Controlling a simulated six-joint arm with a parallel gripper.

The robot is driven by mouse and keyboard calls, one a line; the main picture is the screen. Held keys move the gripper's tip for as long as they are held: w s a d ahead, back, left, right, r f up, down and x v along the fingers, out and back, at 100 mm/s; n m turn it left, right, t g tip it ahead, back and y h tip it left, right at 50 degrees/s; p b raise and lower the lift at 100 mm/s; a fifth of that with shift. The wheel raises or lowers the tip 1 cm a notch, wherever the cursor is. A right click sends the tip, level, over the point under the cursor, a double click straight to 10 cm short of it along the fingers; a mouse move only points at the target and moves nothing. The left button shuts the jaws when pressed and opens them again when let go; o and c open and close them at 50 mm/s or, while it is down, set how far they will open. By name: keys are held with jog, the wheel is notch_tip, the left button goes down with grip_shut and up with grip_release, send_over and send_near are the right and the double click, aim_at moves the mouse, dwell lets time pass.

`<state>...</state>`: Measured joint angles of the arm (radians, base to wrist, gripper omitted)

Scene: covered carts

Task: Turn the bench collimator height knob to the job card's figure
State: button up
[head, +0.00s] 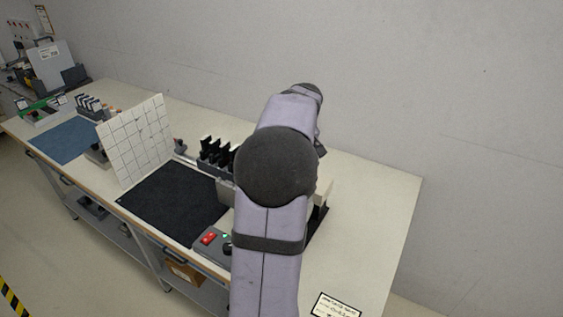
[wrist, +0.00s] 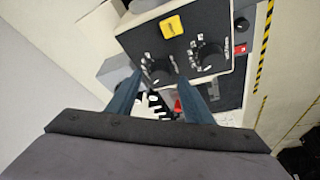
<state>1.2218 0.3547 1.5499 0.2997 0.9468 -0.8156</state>
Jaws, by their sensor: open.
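In the wrist view a pale box with a dark front panel (wrist: 183,44) carries two black knobs with white scale marks around them. The left knob (wrist: 157,72) lies between the tips of my gripper (wrist: 156,74). The fingers are open; I cannot tell whether they touch the knob. The right knob (wrist: 208,57) is just beyond the right finger. The labels are too small to read, so I cannot tell which knob is height. In the head view my arm hides the gripper and most of the box. A printed card (head: 337,307) lies at the bench's front; its text is unreadable.
Beyond are a black mat (head: 172,200), a white gridded board (head: 136,140) and a rack of black pieces (head: 216,155). The bench's right end is clear.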

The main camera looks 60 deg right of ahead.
jog(key=shift+w+d+f, duration=0.1)
jog(key=shift+w+f, duration=0.1)
jog(key=shift+f, duration=0.35)
jog(key=c, duration=1.1)
jog(key=shift+o, duration=0.2)
jog(key=shift+m, duration=0.4)
jog(key=m, duration=0.2)
jog(key=m+g+h, duration=0.1)
jog(key=m, duration=0.1)
jog(key=shift+w+r+g+h, duration=0.1)
jog(key=shift+w+g+h, duration=0.1)
jog(key=shift+g+h, duration=0.1)
jog(key=shift+w+m+g+h+b, duration=0.15)
jog(key=shift+m+g, duration=0.25)
jog(key=shift+m, duration=0.85)
jog(key=shift+s+m+g+h+b, duration=0.15)
jog(key=shift+m+g, duration=0.25)
jog(key=shift+m, duration=0.85)
jog(key=shift+w, duration=0.1)
